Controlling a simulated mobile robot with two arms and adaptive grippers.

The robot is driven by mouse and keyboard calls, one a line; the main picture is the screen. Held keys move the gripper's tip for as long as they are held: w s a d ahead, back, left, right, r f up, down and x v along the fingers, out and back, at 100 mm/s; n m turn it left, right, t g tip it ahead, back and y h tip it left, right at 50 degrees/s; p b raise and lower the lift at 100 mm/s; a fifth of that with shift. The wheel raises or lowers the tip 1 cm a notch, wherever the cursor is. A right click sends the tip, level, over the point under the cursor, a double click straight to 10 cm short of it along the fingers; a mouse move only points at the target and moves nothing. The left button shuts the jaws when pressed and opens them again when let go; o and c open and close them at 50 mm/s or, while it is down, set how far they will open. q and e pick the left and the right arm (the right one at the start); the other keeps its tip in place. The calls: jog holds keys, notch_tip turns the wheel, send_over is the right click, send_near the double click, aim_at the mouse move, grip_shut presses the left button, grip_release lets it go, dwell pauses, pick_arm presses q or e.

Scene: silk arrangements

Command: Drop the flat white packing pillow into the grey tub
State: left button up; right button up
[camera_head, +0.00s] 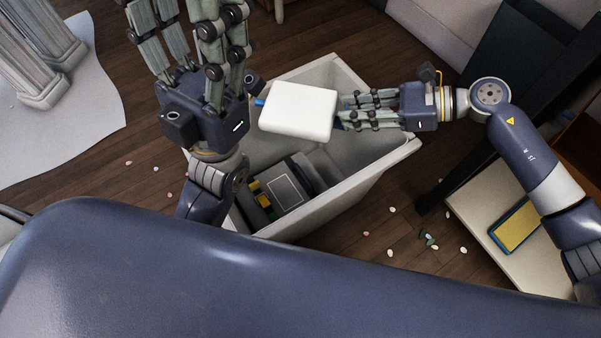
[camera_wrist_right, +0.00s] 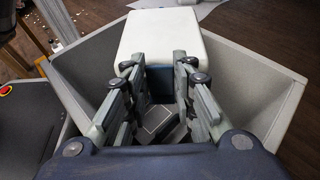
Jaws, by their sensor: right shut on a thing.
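The flat white packing pillow (camera_head: 298,111) is held over the open grey tub (camera_head: 375,185). My right gripper (camera_head: 345,112) comes in from the right and is shut on the pillow's right end. In the right wrist view the pillow (camera_wrist_right: 165,38) shows beyond the fingers (camera_wrist_right: 160,68), with the tub's walls (camera_wrist_right: 245,88) around and below. My left gripper (camera_head: 190,35) is at the upper left, beside the tub's left side, its fingers spread and empty; their tips are cut off by the top edge. A small blue bit shows at the pillow's left edge.
A dark grey item with yellow parts (camera_head: 286,190) lies in the tub. A low pale table (camera_head: 490,215) with a yellow and blue block (camera_head: 517,226) stands at the right. Small pale pebble-like pieces (camera_head: 390,253) lie on the wooden floor. A white column (camera_head: 35,60) stands at the left.

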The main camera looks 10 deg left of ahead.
jog(key=shift+f, duration=0.55)
jog(key=o, duration=1)
jog(key=shift+r, duration=0.1)
notch_tip(320, 180, up, 10)
jog(key=shift+f, duration=0.1)
